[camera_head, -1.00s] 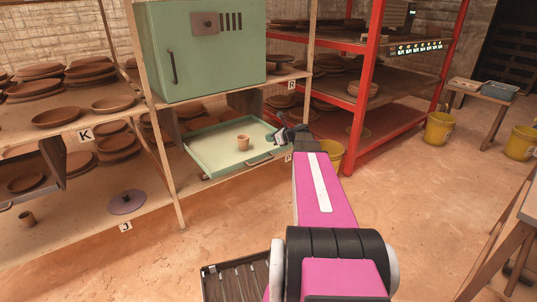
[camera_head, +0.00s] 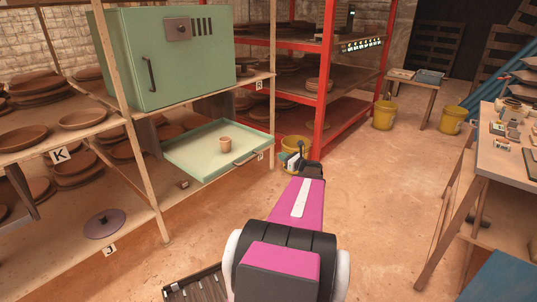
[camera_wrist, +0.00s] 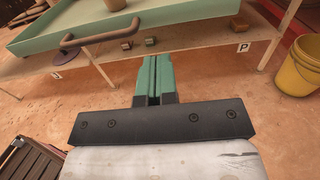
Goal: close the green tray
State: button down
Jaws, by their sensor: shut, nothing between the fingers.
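The green tray (camera_head: 198,157) is pulled out from the shelf below the green cabinet, with a small clay cup (camera_head: 225,145) standing on it. Its handle (camera_head: 246,160) is on the front edge. In the wrist view the tray (camera_wrist: 160,33) crosses the top, with its dark handle (camera_wrist: 98,37) at upper left and the cup partly cut off. My gripper (camera_head: 299,152) is to the right of the tray, apart from it. In the wrist view its green fingers (camera_wrist: 154,62) are together and empty, pointing toward the shelf below the tray's front edge, right of the handle.
The green cabinet (camera_head: 165,57) stands on the shelf above the tray. A red rack (camera_head: 322,100) and a yellow bucket (camera_head: 297,146) are behind my gripper. A wooden table (camera_head: 503,150) stands at right. The floor (camera_head: 350,200) between is clear.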

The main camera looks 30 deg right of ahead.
aim_at(221, 134)
jog(key=x, duration=1.3)
jog(key=shift+w, duration=0.15)
jog(key=x, duration=3.3)
jog(key=shift+w+f, duration=0.15)
jog(key=shift+w, duration=0.05)
jog(key=shift+w+a, duration=0.1)
jog(key=shift+w, duration=0.1)
jog(key=shift+s, duration=0.1)
